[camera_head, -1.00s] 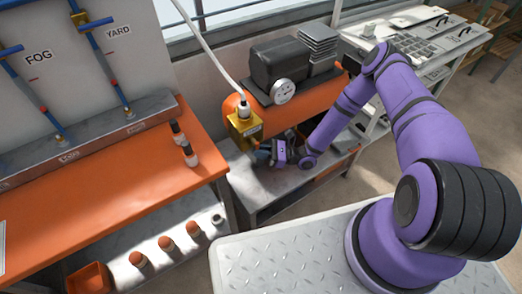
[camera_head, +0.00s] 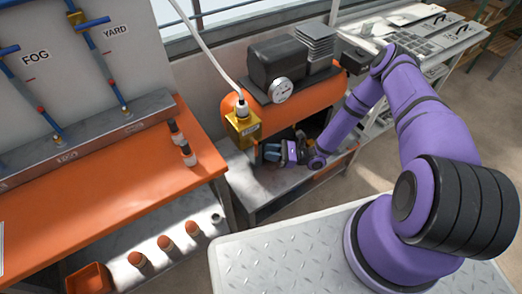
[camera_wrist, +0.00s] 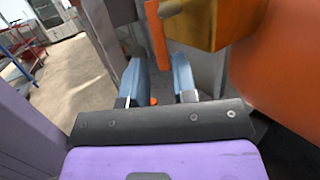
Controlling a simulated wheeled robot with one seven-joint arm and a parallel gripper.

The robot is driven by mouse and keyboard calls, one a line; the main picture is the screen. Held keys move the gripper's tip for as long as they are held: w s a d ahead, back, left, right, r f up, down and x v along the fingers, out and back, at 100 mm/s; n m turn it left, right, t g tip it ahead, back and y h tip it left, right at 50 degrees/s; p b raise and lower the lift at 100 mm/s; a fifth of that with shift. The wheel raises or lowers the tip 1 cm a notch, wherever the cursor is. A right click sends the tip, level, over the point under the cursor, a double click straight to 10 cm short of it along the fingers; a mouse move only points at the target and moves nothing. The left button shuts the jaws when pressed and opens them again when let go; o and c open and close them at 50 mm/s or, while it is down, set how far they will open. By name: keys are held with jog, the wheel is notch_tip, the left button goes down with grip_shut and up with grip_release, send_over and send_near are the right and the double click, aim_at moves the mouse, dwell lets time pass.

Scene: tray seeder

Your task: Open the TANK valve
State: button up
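The valve is a brass block (camera_head: 242,130) at the left end of the orange compressor tank, with a white hose plugged into its top. The wrist view shows the brass body (camera_wrist: 208,22) at top right and an orange lever (camera_wrist: 157,38) hanging down beside it. My gripper (camera_head: 268,152) is low, just right of and below the brass block. In the wrist view, my gripper (camera_wrist: 158,78) has its two blue fingers apart, with a gap between them. The lever's lower end lines up with that gap; I cannot tell whether it lies between the fingertips. Nothing appears gripped.
The orange tank (camera_head: 318,103) carries a black motor and a gauge (camera_head: 281,91), close beside my arm. A grey shelf (camera_head: 255,190) lies below. An orange bench (camera_head: 120,180) with FOG and YARD pipes stands left. The wrist view shows open floor (camera_wrist: 85,75) at left.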

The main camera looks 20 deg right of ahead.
jog(key=v, duration=0.6)
jog(key=shift+s+d+f, duration=0.1)
jog(key=shift+d, duration=0.05)
notch_tip(320, 180, up, 37)
jog(key=s+d+n+g+h, duration=0.1)
jog(key=d+n+g+h, duration=0.2)
jog(key=n+g+h, duration=1)
jog(key=s+d+r+n+t+h, duration=0.2)
jog(key=s+r+n+t+h, duration=0.4)
jog(key=s+r+t, duration=0.6)
jog(key=shift+s+r+n+t+h, duration=0.4)
jog(key=shift+s+r+n, duration=0.7)
jog(key=shift+s+r, duration=4.05)
